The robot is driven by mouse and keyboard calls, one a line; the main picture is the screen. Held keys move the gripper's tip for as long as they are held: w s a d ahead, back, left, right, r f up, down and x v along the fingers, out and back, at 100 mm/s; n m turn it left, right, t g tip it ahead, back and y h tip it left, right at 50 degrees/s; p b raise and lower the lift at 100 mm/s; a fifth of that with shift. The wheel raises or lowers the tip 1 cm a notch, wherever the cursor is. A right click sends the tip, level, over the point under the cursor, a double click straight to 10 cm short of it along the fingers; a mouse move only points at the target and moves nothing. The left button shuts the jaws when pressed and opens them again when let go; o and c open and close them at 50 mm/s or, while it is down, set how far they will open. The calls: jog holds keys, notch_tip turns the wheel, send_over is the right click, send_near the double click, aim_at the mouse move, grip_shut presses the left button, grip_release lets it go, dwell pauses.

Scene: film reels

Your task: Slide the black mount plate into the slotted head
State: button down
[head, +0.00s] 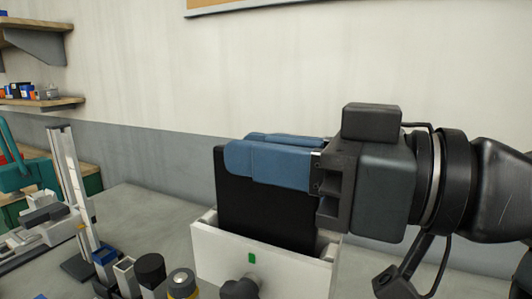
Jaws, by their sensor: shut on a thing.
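The black mount plate (265,215) stands upright, slightly tilted in the picture. My gripper (242,147) comes in from the right, and its blue fingers are shut on the plate's upper part, one on each face. The plate's lower edge is hidden behind the front wall of a white open-topped holder (290,274), which has a small green mark and a black knob in front. I cannot tell how deep the plate sits, or whether it touches the holder. I cannot tell for sure whether this holder is the slotted head.
A metal post (72,185) on a dark base stands at the left, beside grey and white equipment (42,215). Several small containers and a yellow-and-black cylinder (182,284) stand left of the holder. Wall shelves (40,102) are far left. The grey tabletop (150,215) behind is clear.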

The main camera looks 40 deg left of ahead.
jog(key=shift+f+b, duration=0.55)
jog(key=shift+f, duration=0.1)
jog(key=c, duration=1.3)
grip_release()
jog(key=shift+c, duration=0.2)
jog(key=b+v, duration=0.1)
jog(key=v, duration=1)
jog(key=shift+b, duration=0.3)
jog(key=shift+w, duration=0.1)
